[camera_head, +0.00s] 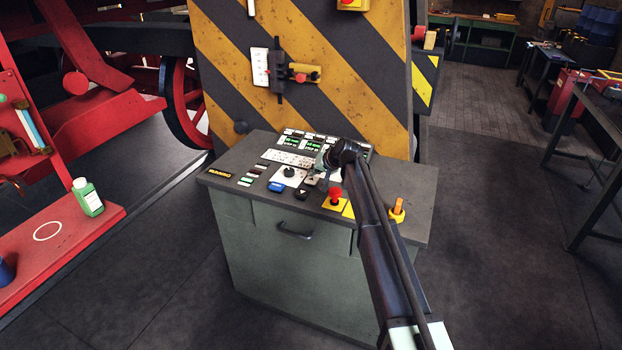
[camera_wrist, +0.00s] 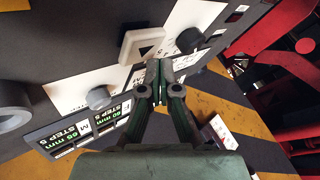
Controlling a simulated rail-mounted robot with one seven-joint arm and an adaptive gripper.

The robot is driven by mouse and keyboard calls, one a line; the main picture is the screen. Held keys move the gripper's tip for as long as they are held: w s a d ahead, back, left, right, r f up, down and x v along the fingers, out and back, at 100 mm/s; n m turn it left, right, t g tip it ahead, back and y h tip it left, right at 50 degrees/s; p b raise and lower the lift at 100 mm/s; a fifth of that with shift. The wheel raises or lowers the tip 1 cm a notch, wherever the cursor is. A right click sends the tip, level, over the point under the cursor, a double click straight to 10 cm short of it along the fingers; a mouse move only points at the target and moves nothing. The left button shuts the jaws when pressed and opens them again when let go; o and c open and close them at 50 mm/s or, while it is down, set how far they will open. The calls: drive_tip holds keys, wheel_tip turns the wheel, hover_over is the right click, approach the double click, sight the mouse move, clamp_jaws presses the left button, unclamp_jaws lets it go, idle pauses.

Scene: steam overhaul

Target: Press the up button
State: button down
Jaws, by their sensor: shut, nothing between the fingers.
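My gripper (camera_head: 326,160) is over the top of a grey control console (camera_head: 292,275), on the right part of its button panel. In the wrist view its two fingers (camera_wrist: 158,72) are closed together with nothing between them. A pale square button with a triangle mark (camera_wrist: 143,44) lies just past the fingertips in that view. Whether the tips touch it cannot be told, nor is the triangle's up direction certain. In the head view, a black button with a light triangle (camera_head: 302,192) and a blue button (camera_head: 276,186) sit near the front edge; my gripper hides part of the panel.
A red mushroom button on a yellow base (camera_head: 335,198) and an orange switch (camera_head: 397,210) stand close to my arm. Round knobs (camera_wrist: 98,97) and green displays (camera_wrist: 66,134) lie near the fingers. A striped yellow-black panel (camera_head: 300,60) rises behind the console.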

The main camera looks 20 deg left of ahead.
sight(313, 179)
drive_tip(key=shift+r, duration=0.35)
wheel_tip(313, 179, up, 6)
drive_tip(key=shift+f+p, duration=0.1)
drive_tip(key=shift+p, duration=0.7)
idle(0.6)
